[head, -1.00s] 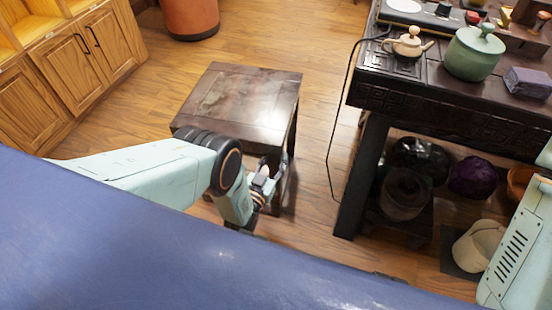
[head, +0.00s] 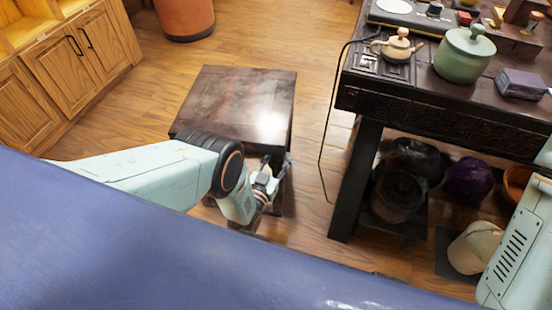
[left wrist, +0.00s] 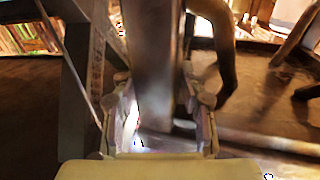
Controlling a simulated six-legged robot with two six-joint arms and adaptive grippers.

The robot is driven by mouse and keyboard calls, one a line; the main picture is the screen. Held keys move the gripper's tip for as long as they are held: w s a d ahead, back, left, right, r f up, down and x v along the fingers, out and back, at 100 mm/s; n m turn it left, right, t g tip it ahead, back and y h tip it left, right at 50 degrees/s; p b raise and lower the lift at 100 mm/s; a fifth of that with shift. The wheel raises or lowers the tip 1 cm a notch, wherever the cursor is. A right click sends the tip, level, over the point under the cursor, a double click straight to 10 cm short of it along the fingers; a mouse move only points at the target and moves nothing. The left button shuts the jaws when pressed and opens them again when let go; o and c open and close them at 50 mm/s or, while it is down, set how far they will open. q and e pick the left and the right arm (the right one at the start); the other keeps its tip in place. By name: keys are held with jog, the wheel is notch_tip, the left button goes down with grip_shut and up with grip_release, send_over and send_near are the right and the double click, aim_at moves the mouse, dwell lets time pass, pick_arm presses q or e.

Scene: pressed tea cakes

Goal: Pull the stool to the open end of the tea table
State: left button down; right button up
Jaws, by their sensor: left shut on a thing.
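The stool (head: 236,100) is dark, glossy wood with a square top, and stands upright left of the tea table. The tea table (head: 440,122) is dark and carved, and its near left corner and leg show at the right in the head view. A floor gap separates them. My left gripper (head: 266,188) is low at the stool's near right side. In the left wrist view its fingers (left wrist: 163,95) close around an upright dark post, which looks like a stool leg (left wrist: 155,60). Part of my right arm shows at the right edge; its gripper is out of view.
A wooden cabinet (head: 75,60) stands at the left and an orange round container (head: 185,18) at the back. A thin dark cord (head: 326,130) hangs from the table's left end.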

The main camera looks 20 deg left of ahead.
pick_arm(q)
jog(key=shift+w+d+r, duration=0.15)
jog(key=shift+w+d, duration=0.05)
jog(key=shift+d, duration=0.15)
jog(key=c, duration=1.1)
grip_release()
jog(key=shift+s+a, duration=0.1)
jog(key=o, duration=0.4)
jog(key=shift+a, duration=0.15)
jog(key=shift+o, duration=0.2)
jog(key=shift+s, duration=0.1)
jog(key=shift+s+a, duration=0.2)
jog(key=shift+s, duration=1.7)
jog(key=shift+s+a, duration=0.15)
jog(key=shift+s, duration=1.7)
